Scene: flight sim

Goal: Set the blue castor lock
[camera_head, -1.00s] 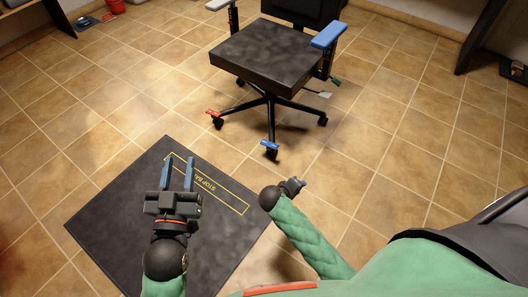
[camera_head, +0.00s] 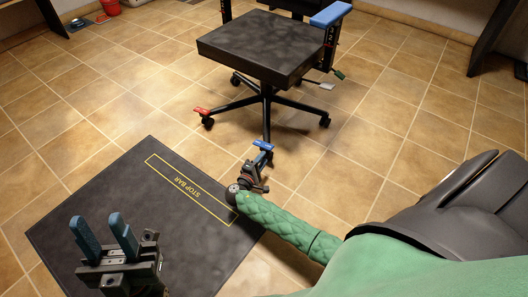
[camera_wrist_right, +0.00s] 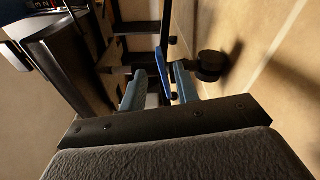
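The blue castor lock (camera_head: 263,145) is on the front castor of the office chair (camera_head: 262,48). My right gripper (camera_head: 256,163) is right at it, low over the floor, and partly hides that castor. In the right wrist view, the bright blue lock (camera_wrist_right: 164,76) shows between the two grey-blue fingers of my right gripper (camera_wrist_right: 160,86), which stand apart. Contact with the lock cannot be made out. My left gripper (camera_head: 97,222) is open and empty over the dark mat, far from the chair. A red lock (camera_head: 202,111) is on the left castor.
The dark mat (camera_head: 110,190) marked STOP BAR lies on the tiles left of my right arm. A grey paddle (camera_head: 318,85) and green-tipped lever (camera_head: 338,73) stick out under the seat. A blue armrest (camera_head: 330,14) is above. Tiled floor (camera_head: 395,130) is clear at right.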

